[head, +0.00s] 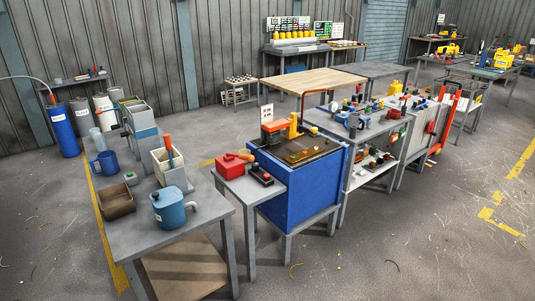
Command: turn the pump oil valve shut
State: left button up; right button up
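I cannot pick out the pump oil valve with certainty. Small blue and red knobs and round gauges (353,120) stand on a grey bench (393,124) right of centre, too small to tell which is a valve or how any is turned. A blue drum (62,130) with a white label and a curved hose from its top stands on the floor at far left; its label is not readable. Neither of my grippers is in the head view.
A grey table (150,240) in front holds a blue can (168,208), a brown tray (116,202) and jugs. The floor at right is mostly clear.

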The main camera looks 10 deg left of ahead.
aim_at(255, 166)
jog(key=i+l, duration=0.2)
jog(key=i, duration=0.25)
jog(key=i+l, duration=0.2)
jog(key=i, duration=0.3)
jog(key=i+l+z, duration=0.1)
jog(key=i, duration=0.35)
jog(key=i+l, duration=0.25)
jog(key=i, duration=0.25)
